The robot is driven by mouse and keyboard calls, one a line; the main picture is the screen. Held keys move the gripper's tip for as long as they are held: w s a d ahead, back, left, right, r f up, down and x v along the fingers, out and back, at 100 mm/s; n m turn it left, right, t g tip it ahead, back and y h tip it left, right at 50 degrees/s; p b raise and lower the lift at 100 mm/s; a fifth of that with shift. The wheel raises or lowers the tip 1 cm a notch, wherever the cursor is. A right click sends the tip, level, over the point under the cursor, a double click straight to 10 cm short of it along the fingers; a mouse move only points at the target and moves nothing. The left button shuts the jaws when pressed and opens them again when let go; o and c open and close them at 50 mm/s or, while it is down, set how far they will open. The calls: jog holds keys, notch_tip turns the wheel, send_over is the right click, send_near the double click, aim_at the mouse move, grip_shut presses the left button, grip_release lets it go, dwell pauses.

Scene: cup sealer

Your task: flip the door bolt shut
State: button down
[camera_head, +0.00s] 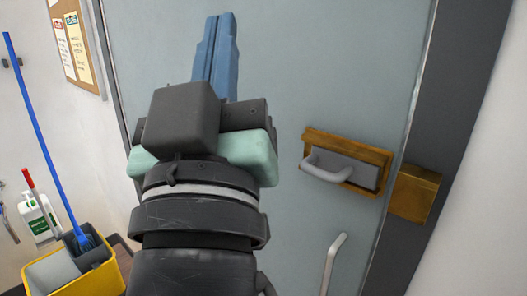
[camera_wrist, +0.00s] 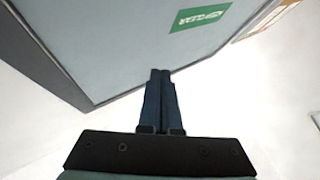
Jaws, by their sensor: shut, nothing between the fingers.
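The door bolt (camera_head: 345,163) is a brass-coloured plate with a grey curved lever, mounted on the grey-blue door (camera_head: 285,70) in the head view. The lever sticks out at the plate's left part. A brass keeper block (camera_head: 413,194) sits on the dark door frame to its right, and a narrow gap shows between them. My gripper (camera_head: 222,28) points upward in front of the door, up and to the left of the bolt, apart from it. Its blue fingers are shut and empty, also in the wrist view (camera_wrist: 160,76). The bolt is not in the wrist view.
A grey door handle (camera_head: 334,262) sticks out below the bolt. A yellow mop bucket (camera_head: 75,270) and a blue-handled mop (camera_head: 45,140) stand at left. A notice board (camera_head: 76,40) hangs at upper left. A green sign (camera_wrist: 200,17) shows in the wrist view.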

aim_at(334, 172)
jog(key=w+a+f+n+g+h+p, duration=0.25)
jog(key=w+f+n+g, duration=0.25)
jog(key=f, duration=0.4)
jog(key=s+f+n+g+h+p, duration=0.4)
jog(key=f+n+h, duration=0.1)
jog(key=f, duration=0.3)
jog(key=shift+s+f+g+h, duration=0.15)
jog(key=shift+f+g+h, duration=0.2)
jog(key=shift+g, duration=0.05)
jog(key=shift+d, duration=0.1)
jog(key=w+d+p, duration=0.5)
jog(key=w+d, duration=0.2)
jog(key=d, duration=0.2)
jog(key=shift+r+p, duration=0.2)
jog(key=shift+p, duration=0.15)
jog(key=shift+w+d, duration=0.1)
